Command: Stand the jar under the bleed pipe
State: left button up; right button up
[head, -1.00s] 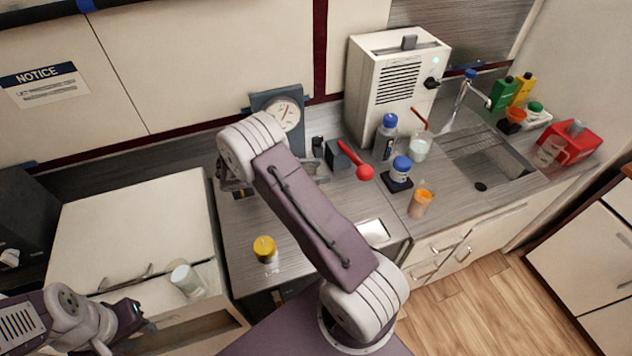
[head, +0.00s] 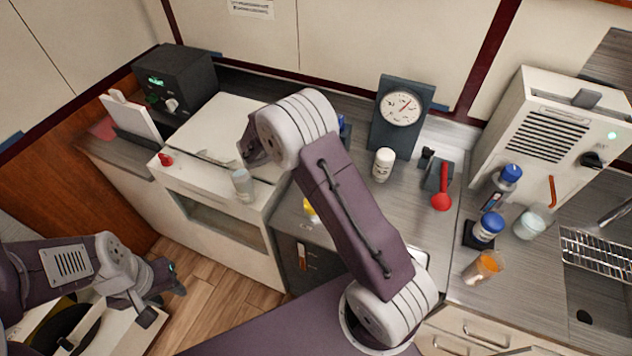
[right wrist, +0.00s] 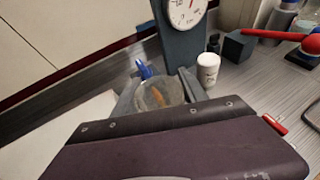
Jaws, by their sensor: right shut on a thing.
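My right gripper (right wrist: 160,92) is shut on a cloudy, see-through jar (right wrist: 152,101) in the right wrist view, left of the dial stand. An orange-brown streak shows in or through it. My own purple arm hides the lower part of the grip, and in the head view it hides this gripper and jar. A blue piece (right wrist: 143,69) shows just behind the jar; I cannot tell whether it belongs to a pipe. An orange-red pipe or rod (head: 552,191) stands above a pale cup (head: 529,224) by the white machine. My left gripper (head: 163,288) is open and empty, low at left.
The dial stand (head: 402,118) and a white bottle (head: 383,164) stand close to the right gripper. A red-knobbed lever (head: 442,193), a blue-lidded jar (head: 487,229) and an orange-filled glass (head: 484,267) are farther right. A clear glass (head: 243,185) stands on the white cabinet (head: 205,172).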

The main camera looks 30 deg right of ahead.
jog(key=f, duration=1.4)
jog(key=shift+w+f+p, duration=0.1)
jog(key=shift+w+p, duration=0.15)
jog(key=shift+p, duration=0.1)
jog(key=shift+d, duration=0.3)
jog(key=d, duration=0.1)
jog(key=d+p, duration=0.1)
jog(key=w+d, duration=0.1)
jog(key=shift+d+r+p, duration=0.15)
jog(key=shift+r+p, duration=0.15)
jog(key=shift+f, duration=0.6)
jog(key=shift+w+d+f, duration=0.1)
jog(key=shift+f, duration=0.15)
jog(key=shift+f, duration=0.2)
jog(key=o, duration=1.1)
